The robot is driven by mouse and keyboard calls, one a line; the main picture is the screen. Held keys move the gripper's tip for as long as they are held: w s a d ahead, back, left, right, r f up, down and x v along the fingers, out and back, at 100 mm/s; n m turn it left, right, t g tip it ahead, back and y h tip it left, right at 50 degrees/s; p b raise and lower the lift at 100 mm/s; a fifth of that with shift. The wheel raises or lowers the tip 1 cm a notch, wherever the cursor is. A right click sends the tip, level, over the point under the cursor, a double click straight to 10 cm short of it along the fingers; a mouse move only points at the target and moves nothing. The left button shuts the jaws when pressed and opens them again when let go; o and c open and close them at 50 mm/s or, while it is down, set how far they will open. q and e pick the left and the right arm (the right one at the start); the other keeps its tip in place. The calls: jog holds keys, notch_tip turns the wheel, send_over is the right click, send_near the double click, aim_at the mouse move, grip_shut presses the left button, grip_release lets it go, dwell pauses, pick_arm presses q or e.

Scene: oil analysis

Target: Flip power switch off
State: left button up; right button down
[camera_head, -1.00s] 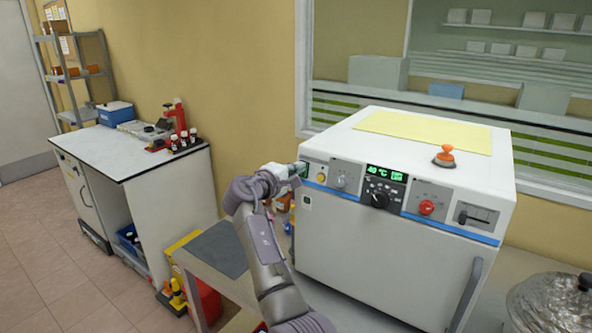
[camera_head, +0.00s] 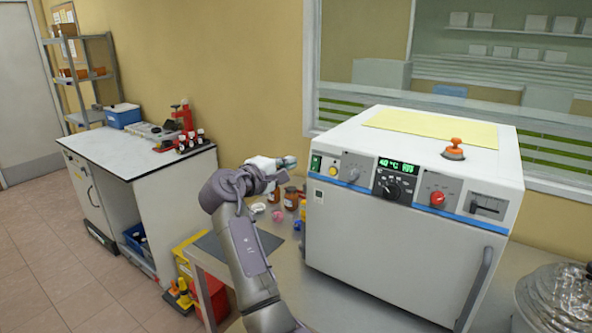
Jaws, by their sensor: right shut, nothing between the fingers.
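The white box-shaped machine (camera_head: 395,245) stands on the bench with a control panel along its upper front. At the panel's left end is a small green switch (camera_head: 316,162), beside a yellow round knob (camera_head: 333,171). The green display (camera_head: 398,165) is lit and shows a temperature reading in °C. My right gripper (camera_head: 290,162) is shut and empty, just left of the green switch and apart from the panel. The switch's exact position is too small to tell. My left gripper is not in view.
Small bottles (camera_head: 291,198) stand on the bench below my right gripper. A red button (camera_head: 437,198) and an orange-handled piece (camera_head: 453,150) are on the machine. A glass vessel (camera_head: 552,300) stands at the lower right. A white cabinet (camera_head: 185,205) stands at the left.

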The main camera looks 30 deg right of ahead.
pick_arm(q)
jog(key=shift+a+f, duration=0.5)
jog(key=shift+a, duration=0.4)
pick_arm(e)
jog(key=a, duration=0.1)
jog(key=s+a+r, duration=0.1)
jog(key=shift+a, duration=0.35)
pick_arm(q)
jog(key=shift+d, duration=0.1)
pick_arm(e)
jog(key=shift+s+a, duration=0.1)
